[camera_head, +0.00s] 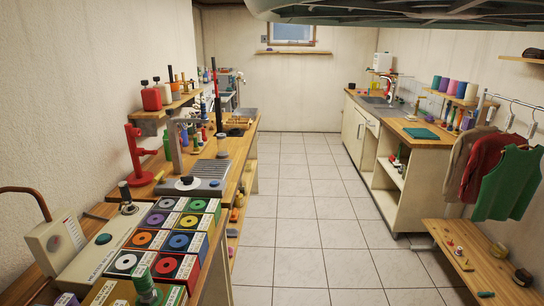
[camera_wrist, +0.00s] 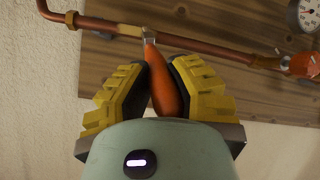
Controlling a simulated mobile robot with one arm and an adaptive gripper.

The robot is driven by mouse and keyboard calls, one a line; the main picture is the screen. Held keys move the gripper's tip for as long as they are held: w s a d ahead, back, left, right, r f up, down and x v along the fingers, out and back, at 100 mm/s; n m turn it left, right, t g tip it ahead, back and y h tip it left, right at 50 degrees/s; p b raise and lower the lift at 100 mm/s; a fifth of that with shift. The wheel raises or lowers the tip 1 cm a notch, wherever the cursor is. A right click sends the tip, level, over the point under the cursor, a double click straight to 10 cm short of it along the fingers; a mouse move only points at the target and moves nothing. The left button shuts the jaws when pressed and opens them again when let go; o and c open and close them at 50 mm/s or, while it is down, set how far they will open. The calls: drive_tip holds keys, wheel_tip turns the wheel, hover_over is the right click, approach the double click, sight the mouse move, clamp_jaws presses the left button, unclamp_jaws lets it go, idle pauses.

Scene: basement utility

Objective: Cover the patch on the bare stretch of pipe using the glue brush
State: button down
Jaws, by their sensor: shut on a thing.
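My gripper (camera_wrist: 158,70), with yellow ridged fingers, is shut on the orange handle of the glue brush (camera_wrist: 164,88) in the wrist view. The brush points up and away, its pale ferrule (camera_wrist: 149,38) at the copper pipe (camera_wrist: 195,44). The bristle end overlaps the pipe in the picture; I cannot tell whether it touches. A paler, yellowish stretch (camera_wrist: 127,29) of pipe shows just left of the brush end. I cannot make out the patch clearly. The head view shows neither my gripper nor this pipe.
The pipe runs before a wooden board (camera_wrist: 225,85) on a pale wall. A brass fitting (camera_wrist: 72,20) sits left, a gauge (camera_wrist: 305,15) and red valve (camera_wrist: 301,65) right. The head view shows a cluttered workbench (camera_head: 240,148), a sink counter (camera_head: 425,142) and clear tiled floor (camera_head: 300,210).

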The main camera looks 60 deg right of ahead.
drive_tip(key=shift+s+a, duration=0.25)
drive_tip(key=shift+b, duration=0.5)
drive_tip(key=shift+w+d, duration=0.45)
drive_tip(key=shift+d, duration=0.05)
idle(0.4)
drive_tip(key=shift+s+a+f+b, duration=0.3)
drive_tip(key=shift+a+f+b, duration=0.1)
drive_tip(key=shift+f+b, duration=0.2)
drive_tip(key=shift+s+a, duration=0.1)
drive_tip(key=shift+a, duration=0.05)
